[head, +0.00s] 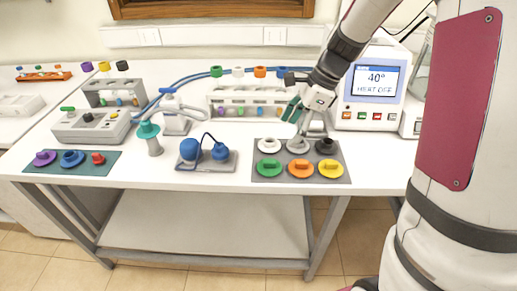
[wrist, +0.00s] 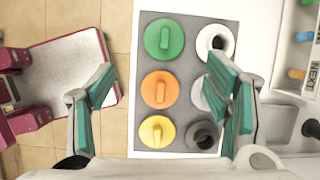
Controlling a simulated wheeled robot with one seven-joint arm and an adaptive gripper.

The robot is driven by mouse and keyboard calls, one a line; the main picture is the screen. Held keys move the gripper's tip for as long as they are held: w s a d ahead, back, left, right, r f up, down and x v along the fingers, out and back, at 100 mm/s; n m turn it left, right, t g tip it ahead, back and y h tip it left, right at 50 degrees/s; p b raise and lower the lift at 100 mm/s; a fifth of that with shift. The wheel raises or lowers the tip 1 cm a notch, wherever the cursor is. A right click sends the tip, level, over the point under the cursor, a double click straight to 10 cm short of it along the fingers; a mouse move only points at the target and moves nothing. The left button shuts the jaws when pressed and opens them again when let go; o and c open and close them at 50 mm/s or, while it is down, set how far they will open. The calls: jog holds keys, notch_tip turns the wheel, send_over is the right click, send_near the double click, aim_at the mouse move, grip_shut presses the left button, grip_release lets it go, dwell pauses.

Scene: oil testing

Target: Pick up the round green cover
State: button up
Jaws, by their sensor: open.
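The round green cover (head: 269,168) has a raised bar handle and lies on the grey mat (head: 258,152) at its front left corner in the head view. In the wrist view the green cover (wrist: 164,40) is at the top left of the mat (wrist: 203,19). My gripper (head: 296,108) is above the back of the mat in the head view. In the wrist view my gripper (wrist: 170,88) is open and empty, its teal-padded fingers far apart. The green cover shows beyond the fingertips, clear of both, and nothing hides it.
An orange cover (head: 299,169) and a yellow cover (head: 330,169) lie in line with the green one. White, grey and black round pieces (head: 269,145) sit behind them. A heater with a screen (head: 377,80) stands at right, a rack (head: 222,97) behind, and a blue device (head: 190,150) at left.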

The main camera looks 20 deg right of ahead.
aim_at(270, 161)
jog(key=shift+m, duration=0.4)
jog(key=x, duration=0.9)
jog(key=shift+w+d+f, duration=0.2)
jog(key=shift+d+f, duration=0.1)
jog(key=shift+f, duration=0.15)
jog(key=shift+w+a+p+x, duration=0.15)
jog(key=shift+x, duration=1.15)
jog(key=shift+w+a+p+x, duration=0.1)
jog(key=shift+a+p+x, duration=0.05)
jog(key=shift+x, duration=1.15)
jog(key=shift+r, duration=0.15)
jog(key=shift+c, duration=0.2)
jog(key=c, duration=0.8)
